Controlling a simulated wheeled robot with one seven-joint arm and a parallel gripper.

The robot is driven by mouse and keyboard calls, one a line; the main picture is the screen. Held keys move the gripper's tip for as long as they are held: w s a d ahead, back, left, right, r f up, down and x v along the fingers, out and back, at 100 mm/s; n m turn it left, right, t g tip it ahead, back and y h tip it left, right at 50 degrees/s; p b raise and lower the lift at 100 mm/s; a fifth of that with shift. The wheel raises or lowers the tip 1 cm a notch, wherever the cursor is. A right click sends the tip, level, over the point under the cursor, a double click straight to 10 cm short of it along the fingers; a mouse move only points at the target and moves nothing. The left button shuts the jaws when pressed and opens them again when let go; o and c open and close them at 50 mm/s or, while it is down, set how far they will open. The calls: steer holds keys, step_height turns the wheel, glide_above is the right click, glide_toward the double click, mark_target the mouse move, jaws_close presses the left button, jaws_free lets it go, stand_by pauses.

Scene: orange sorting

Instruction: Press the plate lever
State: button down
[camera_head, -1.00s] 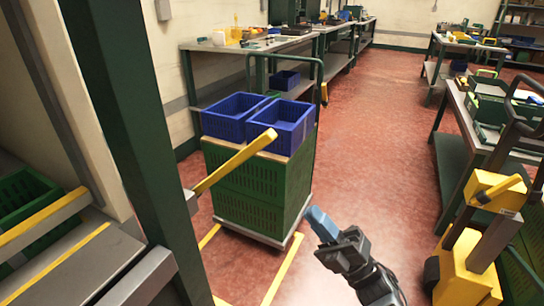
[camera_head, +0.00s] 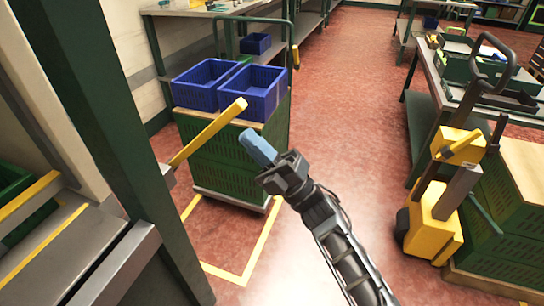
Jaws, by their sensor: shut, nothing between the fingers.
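A yellow lever (camera_head: 207,132) sticks out to the upper right from a grey mount on the dark green post (camera_head: 122,125) at the left. I take it for the plate lever. My gripper (camera_head: 258,148), with blue fingertips, is shut and empty. In the picture it is just right of and slightly below the lever's free end, with a gap between them. I cannot tell their difference in depth.
A cart of green crates (camera_head: 213,170) with two blue bins (camera_head: 250,92) stands behind the lever. A yellow pallet truck (camera_head: 432,225) stands at the right beside more green crates (camera_head: 510,240). Red floor (camera_head: 345,110) is clear between them.

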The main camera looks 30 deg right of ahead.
steer(key=shift+x, duration=1.4)
steer(key=shift+r+p, duration=0.1)
steer(key=shift+p, duration=0.2)
